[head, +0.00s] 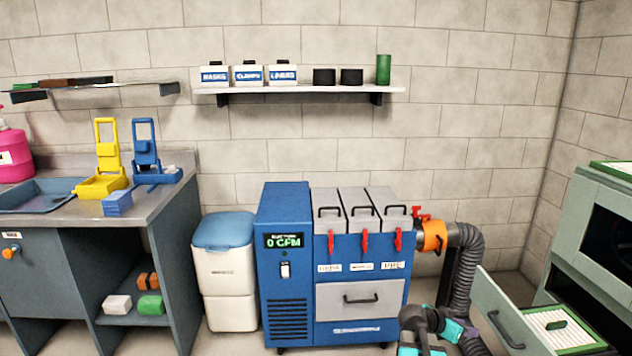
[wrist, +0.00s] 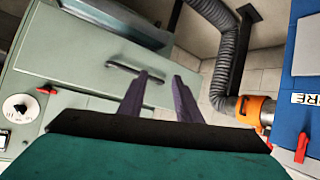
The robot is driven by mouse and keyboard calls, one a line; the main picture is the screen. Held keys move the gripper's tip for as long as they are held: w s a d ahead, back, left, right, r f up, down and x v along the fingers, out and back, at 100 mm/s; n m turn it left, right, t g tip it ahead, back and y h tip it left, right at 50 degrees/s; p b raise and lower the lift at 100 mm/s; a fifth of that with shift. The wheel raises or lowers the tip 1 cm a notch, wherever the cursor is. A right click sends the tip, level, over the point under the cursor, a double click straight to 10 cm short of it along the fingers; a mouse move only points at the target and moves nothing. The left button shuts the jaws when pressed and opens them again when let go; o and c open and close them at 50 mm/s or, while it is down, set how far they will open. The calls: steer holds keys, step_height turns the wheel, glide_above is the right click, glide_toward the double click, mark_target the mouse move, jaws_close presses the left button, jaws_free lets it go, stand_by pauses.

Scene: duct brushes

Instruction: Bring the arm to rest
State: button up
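My gripper (wrist: 162,88) shows in the wrist view with its two dark purple fingers apart and nothing between them. Beyond the fingers is a grey-green cabinet front with a dark handle (wrist: 134,69). In the head view, teal and dark parts of my arm (head: 428,326) stand at the bottom, in front of the blue machine's right side. The fingertips cannot be made out there.
The blue machine (head: 284,246) reads 0 CFM. A grey hose (head: 464,278) runs down from its orange collar (head: 433,237). At right, a drawer (head: 508,318) of the grey-green cabinet stands open, close to my arm. A white bin (head: 224,277) stands left of the machine.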

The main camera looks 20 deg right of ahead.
steer(key=s+a+f+n+y+p, duration=0.1)
steer(key=a+f+n+y+p, duration=0.15)
steer(key=a+f, duration=0.85)
steer(key=s+a+f+n+y+p, duration=0.1)
steer(key=a+f+n+y+p, duration=0.15)
steer(key=a+f, duration=0.9)
steer(key=s+a+f+n+g+y, duration=0.2)
steer(key=s+a+n, duration=0.1)
steer(key=s+a, duration=0.4)
steer(key=s+a+f+n+g+y+p, duration=0.1)
steer(key=s+a+f+n+g+y, duration=0.1)
steer(key=s+a, duration=0.5)
steer(key=s+a+f+n+g+y+p, duration=0.1)
steer(key=s+a+n, duration=0.4)
steer(key=a, duration=0.7)
step_height(320, 180, down, 2)
steer(key=shift+s+f+g+y, duration=0.1)
steer(key=shift+s+g+y, duration=0.5)
steer(key=shift+s+y, duration=0.5)
steer(key=shift+s+d, duration=0.1)
